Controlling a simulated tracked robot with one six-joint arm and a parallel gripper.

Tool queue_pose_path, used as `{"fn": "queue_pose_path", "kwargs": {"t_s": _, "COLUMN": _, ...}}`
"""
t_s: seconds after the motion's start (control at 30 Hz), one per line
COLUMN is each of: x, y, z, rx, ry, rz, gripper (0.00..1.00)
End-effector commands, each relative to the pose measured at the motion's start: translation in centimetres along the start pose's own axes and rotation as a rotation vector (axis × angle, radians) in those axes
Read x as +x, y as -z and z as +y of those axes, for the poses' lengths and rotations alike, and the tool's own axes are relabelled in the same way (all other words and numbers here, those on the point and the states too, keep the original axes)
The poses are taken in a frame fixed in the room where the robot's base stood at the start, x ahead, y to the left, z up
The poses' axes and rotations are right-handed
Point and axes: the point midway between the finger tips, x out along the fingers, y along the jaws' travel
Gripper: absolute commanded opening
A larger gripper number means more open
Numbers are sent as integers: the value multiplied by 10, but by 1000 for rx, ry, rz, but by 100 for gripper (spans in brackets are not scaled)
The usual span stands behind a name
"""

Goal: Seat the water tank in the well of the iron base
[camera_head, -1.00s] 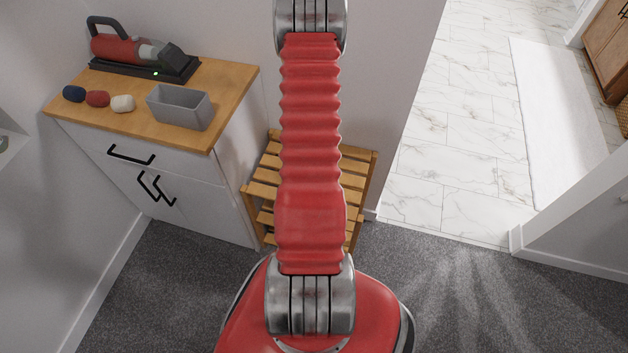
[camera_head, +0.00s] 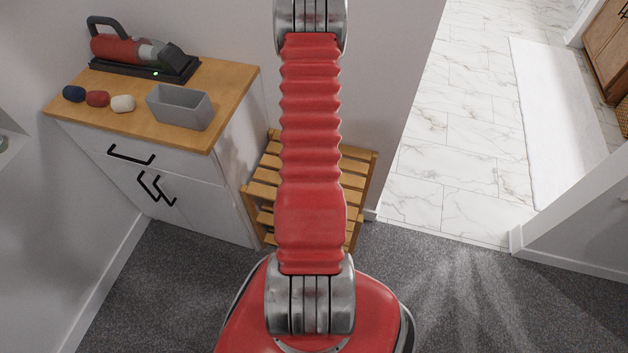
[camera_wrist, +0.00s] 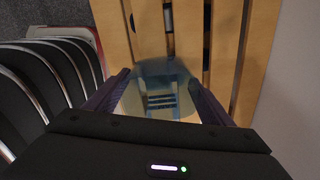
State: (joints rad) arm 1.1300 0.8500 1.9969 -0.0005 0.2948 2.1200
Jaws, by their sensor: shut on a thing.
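In the wrist view, my gripper (camera_wrist: 160,97) is shut on a clear, pale blue-tinted water tank (camera_wrist: 158,72), held between its two dark fingers. Slats show through and around the tank, and I cannot tell how high it is above them. The iron base with its well is not recognisable in either view.
A slatted wooden rack (camera_head: 262,185) stands behind my arm, also below the gripper in the wrist view (camera_wrist: 228,60). A white cabinet (camera_head: 150,185) at left bears a red handheld vacuum (camera_head: 112,47), a grey bin (camera_head: 180,106) and small rolled cloths (camera_head: 97,98). Carpet (camera_head: 480,300) is clear at right.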

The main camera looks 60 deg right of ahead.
Motion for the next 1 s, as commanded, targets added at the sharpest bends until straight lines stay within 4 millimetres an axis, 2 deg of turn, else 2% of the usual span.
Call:
{"fn": "queue_pose_path", "kwargs": {"t_s": 0.27, "x": 0, "y": 0, "z": 0, "rx": 0, "ry": 0, "rz": 0, "gripper": 47}}
{"fn": "queue_pose_path", "kwargs": {"t_s": 0.57, "x": -5, "y": 0, "z": 0, "rx": 0, "ry": 1, "rz": -1, "gripper": 47}}
{"fn": "queue_pose_path", "kwargs": {"t_s": 0.77, "x": -23, "y": -1, "z": -1, "rx": 0, "ry": 3, "rz": -2, "gripper": 47}}
{"fn": "queue_pose_path", "kwargs": {"t_s": 1.0, "x": -59, "y": -1, "z": -1, "rx": 0, "ry": 3, "rz": -2, "gripper": 47}}
